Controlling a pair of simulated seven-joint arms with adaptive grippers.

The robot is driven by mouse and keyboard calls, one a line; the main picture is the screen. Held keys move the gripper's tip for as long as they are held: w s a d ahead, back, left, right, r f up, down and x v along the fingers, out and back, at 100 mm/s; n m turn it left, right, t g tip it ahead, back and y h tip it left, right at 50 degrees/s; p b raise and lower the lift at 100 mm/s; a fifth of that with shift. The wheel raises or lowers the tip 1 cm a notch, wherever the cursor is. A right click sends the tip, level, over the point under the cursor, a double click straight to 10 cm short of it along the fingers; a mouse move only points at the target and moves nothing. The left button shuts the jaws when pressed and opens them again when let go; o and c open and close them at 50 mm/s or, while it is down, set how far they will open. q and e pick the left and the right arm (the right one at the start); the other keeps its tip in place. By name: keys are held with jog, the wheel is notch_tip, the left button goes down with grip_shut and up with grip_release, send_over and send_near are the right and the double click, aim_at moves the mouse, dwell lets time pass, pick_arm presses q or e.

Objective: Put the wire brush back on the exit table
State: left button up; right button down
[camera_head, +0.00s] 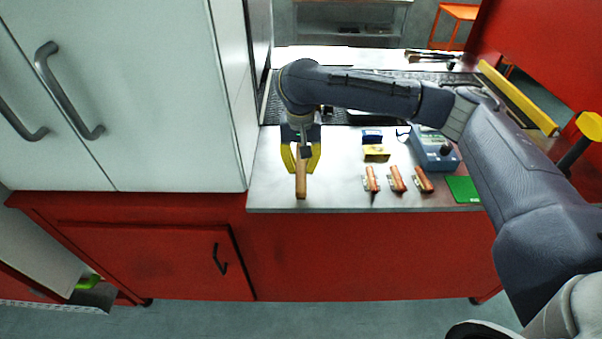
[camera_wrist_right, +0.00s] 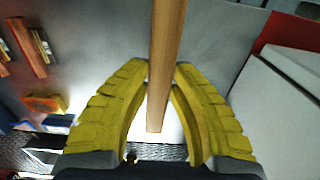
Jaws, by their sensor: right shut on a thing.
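My right gripper (camera_head: 301,158) points down over the left part of the grey exit table (camera_head: 335,195). Its yellow fingers are shut on a long wooden handle, which I take to be the wire brush (camera_head: 301,186). In the right wrist view the wooden handle (camera_wrist_right: 166,60) runs between the yellow fingers (camera_wrist_right: 163,78) toward the top edge. Bristles do not show in either view. Whether the brush touches the table I cannot tell. My left gripper is in neither view.
Several orange-handled tools (camera_head: 396,179) lie along the front of the table. A yellow box (camera_head: 376,153), a blue device (camera_head: 434,150) and a green pad (camera_head: 462,189) are there too. A white cabinet (camera_head: 130,90) stands close left. The dark mesh belt (camera_head: 345,108) runs behind.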

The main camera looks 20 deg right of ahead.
aim_at(301, 165)
jog(key=shift+f, duration=1.75)
jog(key=c, duration=1.3)
grip_release()
jog(key=shift+f, duration=0.15)
jog(key=shift+o, duration=0.2)
jog(key=shift+r, duration=6.15)
